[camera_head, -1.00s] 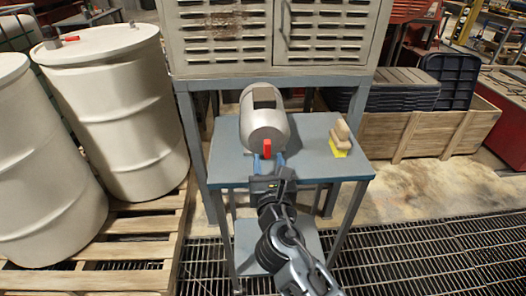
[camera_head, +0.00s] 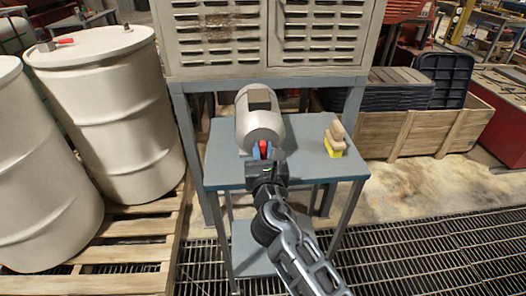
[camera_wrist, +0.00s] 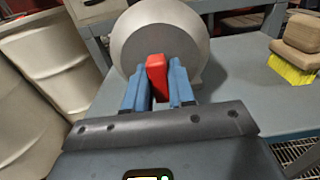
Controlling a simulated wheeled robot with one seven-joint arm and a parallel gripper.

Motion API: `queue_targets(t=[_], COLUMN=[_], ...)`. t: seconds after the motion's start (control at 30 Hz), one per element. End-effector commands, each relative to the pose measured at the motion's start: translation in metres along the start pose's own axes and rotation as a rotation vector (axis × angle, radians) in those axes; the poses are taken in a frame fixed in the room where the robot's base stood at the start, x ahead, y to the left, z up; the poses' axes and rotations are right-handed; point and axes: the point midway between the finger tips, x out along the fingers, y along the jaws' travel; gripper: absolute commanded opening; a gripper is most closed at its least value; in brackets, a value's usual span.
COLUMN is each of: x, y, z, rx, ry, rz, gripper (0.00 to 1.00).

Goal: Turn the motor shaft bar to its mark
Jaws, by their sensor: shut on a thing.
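The motor (camera_head: 260,118) is a grey cylinder lying on a blue-grey table, its round end facing my arm. The red shaft bar (camera_wrist: 157,78) stands out from that end and looks close to upright in the wrist view. In the head view the bar (camera_head: 264,149) shows between my blue fingertips. My gripper (camera_wrist: 158,88) is shut on the bar, one finger on each side of it. I cannot see a mark on the motor's face; the fingers and bar cover part of it.
A brush (camera_head: 335,138) with yellow bristles stands on the table (camera_head: 300,170) to the right of the motor. A louvred grey cabinet (camera_head: 270,40) rises behind. White drums (camera_head: 110,110) stand on a wooden pallet at the left. A wooden crate (camera_head: 430,130) is at the right.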

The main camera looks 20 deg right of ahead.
Motion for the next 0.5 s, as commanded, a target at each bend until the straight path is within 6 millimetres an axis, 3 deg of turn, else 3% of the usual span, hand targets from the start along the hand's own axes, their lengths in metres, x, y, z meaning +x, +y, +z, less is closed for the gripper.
queue_targets(t=[0.17,0.5], x=[-0.0001,-0.0002], y=[-0.0001,-0.0002], z=[0.0000,-0.0005], rx=[0.000,0.029], ry=[0.000,0.000], rz=[0.000,0.000], gripper=[0.00,0.00])
